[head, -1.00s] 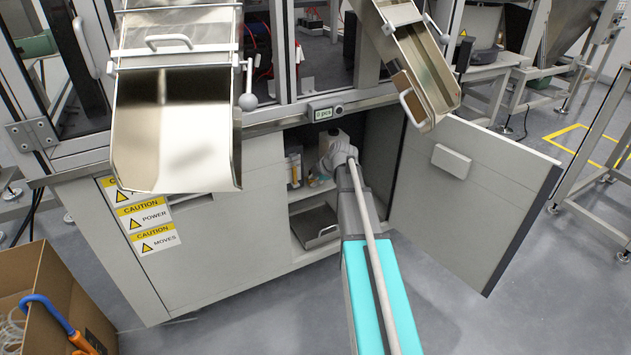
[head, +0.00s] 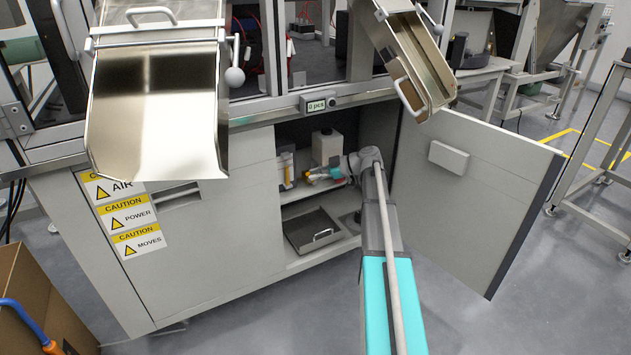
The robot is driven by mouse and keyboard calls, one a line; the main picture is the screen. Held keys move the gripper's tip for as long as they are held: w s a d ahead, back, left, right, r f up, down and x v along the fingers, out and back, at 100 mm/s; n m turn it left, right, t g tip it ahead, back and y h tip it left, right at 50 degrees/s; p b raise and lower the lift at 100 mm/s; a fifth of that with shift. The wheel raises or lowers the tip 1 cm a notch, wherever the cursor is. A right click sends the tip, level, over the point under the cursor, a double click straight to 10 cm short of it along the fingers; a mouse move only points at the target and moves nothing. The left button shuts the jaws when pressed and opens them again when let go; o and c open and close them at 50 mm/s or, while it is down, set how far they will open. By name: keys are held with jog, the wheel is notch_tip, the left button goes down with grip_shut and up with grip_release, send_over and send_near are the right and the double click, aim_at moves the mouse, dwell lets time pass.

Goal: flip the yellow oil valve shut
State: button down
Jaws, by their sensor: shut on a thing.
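My gripper (head: 318,175) is inside the open cabinet, reached in from the right, with its tips toward the left. It is shut on a small yellow-orange part at its tips, which looks like the yellow oil valve (head: 309,178). The part is small and partly covered by the fingers, so I cannot tell which way its lever points. A pale unit with a yellowish lower part (head: 287,169) stands just left of the tips. A white canister (head: 327,147) stands behind the gripper.
The open cabinet door (head: 480,190) stands to the right of my arm. A metal tray (head: 313,233) lies on the cabinet floor below. A metal chute (head: 420,75) hangs above the opening, and a wider one (head: 160,110) at left. A cardboard box (head: 35,300) is front left.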

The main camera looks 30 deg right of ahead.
jog(key=shift+w+d+r+y, duration=0.1)
jog(key=shift+w+d+y, duration=0.1)
jog(key=shift+y, duration=0.1)
jog(key=c, duration=0.6)
grip_release()
jog(key=shift+s, duration=0.1)
